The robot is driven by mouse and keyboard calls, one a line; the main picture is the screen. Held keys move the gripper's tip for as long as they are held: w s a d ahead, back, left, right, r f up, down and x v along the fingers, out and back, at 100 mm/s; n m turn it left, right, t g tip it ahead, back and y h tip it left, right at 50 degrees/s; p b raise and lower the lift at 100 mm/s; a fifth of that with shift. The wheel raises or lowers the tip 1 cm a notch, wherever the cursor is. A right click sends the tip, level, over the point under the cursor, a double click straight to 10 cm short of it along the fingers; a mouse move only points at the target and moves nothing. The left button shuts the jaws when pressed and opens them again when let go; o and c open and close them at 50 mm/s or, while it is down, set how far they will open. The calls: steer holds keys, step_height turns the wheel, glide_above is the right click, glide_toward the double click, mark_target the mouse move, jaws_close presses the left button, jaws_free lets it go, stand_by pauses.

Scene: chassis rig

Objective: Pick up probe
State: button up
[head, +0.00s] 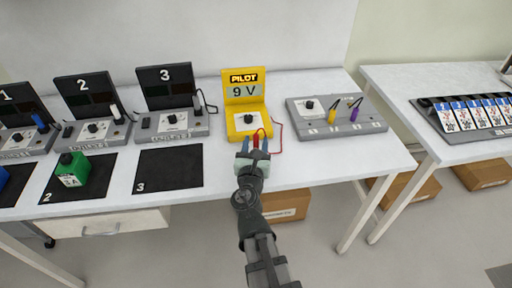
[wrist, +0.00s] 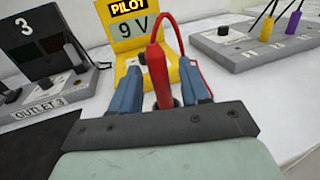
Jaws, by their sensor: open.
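The red probe (wrist: 159,76) stands upright in front of the yellow PILOT unit (wrist: 130,62), and a red cable runs from its top. My gripper (wrist: 160,92) is open, with its two blue fingers on either side of the probe; whether they touch it I cannot tell. In the head view my gripper (head: 251,146) reaches the front of the yellow unit (head: 246,92), which shows 9 V, and the red probe (head: 256,141) shows between the fingers. The probe's lower end is partly hidden behind the gripper's dark front bar.
Left stand outlet units 1, 2 and 3 (head: 172,124) with black mats (head: 168,170) before them. A green block (head: 71,170) sits on mat 2. Right is a grey panel (head: 338,129) with yellow and purple probes.

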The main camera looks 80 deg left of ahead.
steer(key=shift+w+a, duration=0.1)
steer(key=shift+a, duration=0.3)
steer(key=shift+c, duration=0.3)
jaws_close()
steer(key=shift+r, duration=0.15)
steer(key=shift+r, duration=4.95)
